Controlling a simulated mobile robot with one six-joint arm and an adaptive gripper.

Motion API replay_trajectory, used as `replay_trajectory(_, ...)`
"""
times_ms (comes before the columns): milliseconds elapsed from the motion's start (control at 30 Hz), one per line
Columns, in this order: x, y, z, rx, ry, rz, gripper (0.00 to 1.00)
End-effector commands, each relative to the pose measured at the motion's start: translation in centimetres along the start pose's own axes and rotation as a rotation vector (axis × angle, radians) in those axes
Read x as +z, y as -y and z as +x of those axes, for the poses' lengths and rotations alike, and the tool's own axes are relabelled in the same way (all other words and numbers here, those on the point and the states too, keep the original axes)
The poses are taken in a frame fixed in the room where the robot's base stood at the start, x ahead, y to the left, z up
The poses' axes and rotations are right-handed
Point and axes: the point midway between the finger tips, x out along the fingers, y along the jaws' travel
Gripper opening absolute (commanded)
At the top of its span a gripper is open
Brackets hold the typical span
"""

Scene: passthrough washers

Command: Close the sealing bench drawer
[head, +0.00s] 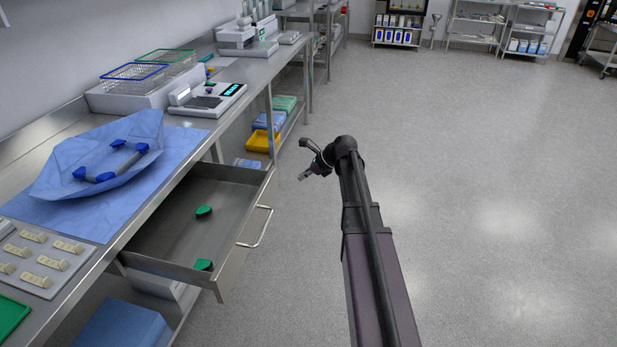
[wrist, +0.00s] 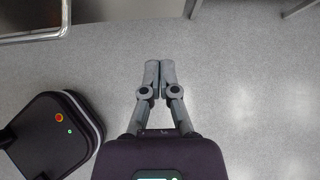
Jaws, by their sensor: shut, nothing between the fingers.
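The sealing bench drawer (head: 172,227) is pulled out from under the steel bench in the head view. Two green items (head: 204,211) lie inside it. Its bar handle (head: 257,228) is on the front panel, facing right. My gripper (head: 302,177) is to the right of the drawer front, beyond the handle, apart from it. In the wrist view my gripper (wrist: 152,66) points at the upper edge with its fingers together and nothing between them.
The steel bench (head: 190,134) carries a blue wrap (head: 60,178), wire baskets (head: 136,78) and a scale-like device (head: 207,98). Below it are a yellow bin (head: 262,141) and a blue box (head: 122,325). Open grey floor (head: 480,190) lies to the right. Shelves stand at the back.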

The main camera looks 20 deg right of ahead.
Motion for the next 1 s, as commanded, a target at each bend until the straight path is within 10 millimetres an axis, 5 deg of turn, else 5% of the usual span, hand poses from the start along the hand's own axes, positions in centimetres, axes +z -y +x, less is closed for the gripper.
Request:
replay_trajectory(533, -0.2, 0.0, 6.2, 0.002, -0.001, -0.002, 0.00)
replay_trajectory(1000, 2.9, -0.1, 8.5, 0.002, -0.001, -0.001, 0.00)
